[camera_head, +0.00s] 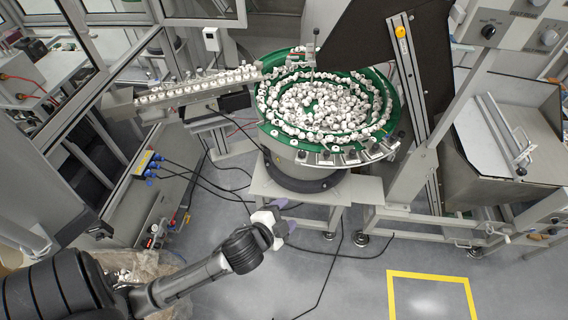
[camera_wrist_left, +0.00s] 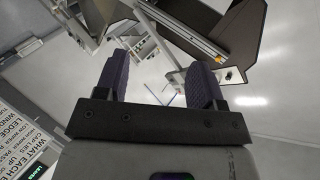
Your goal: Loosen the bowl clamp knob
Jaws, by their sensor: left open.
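The feeder bowl (camera_head: 393,95) is green-rimmed and full of white caps, on a grey round drum (camera_head: 300,172). Several small dark fittings line its front rim (camera_head: 345,157). I cannot tell which fitting is the clamp knob. My left gripper (camera_head: 286,215) is open and empty, below and in front of the drum, apart from the bowl. In the left wrist view its two purple fingers (camera_wrist_left: 157,72) stand wide apart with nothing between them. The bowl does not show clearly there. My right gripper is not in view.
A linear track (camera_head: 190,92) carrying white caps runs left from the bowl. A dark sloped panel (camera_head: 365,40) with a yellow knob (camera_head: 400,32) stands behind it. Black cables (camera_head: 205,180) hang near my arm. Open floor (camera_head: 350,285) lies at the front, with a yellow marking (camera_head: 430,275).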

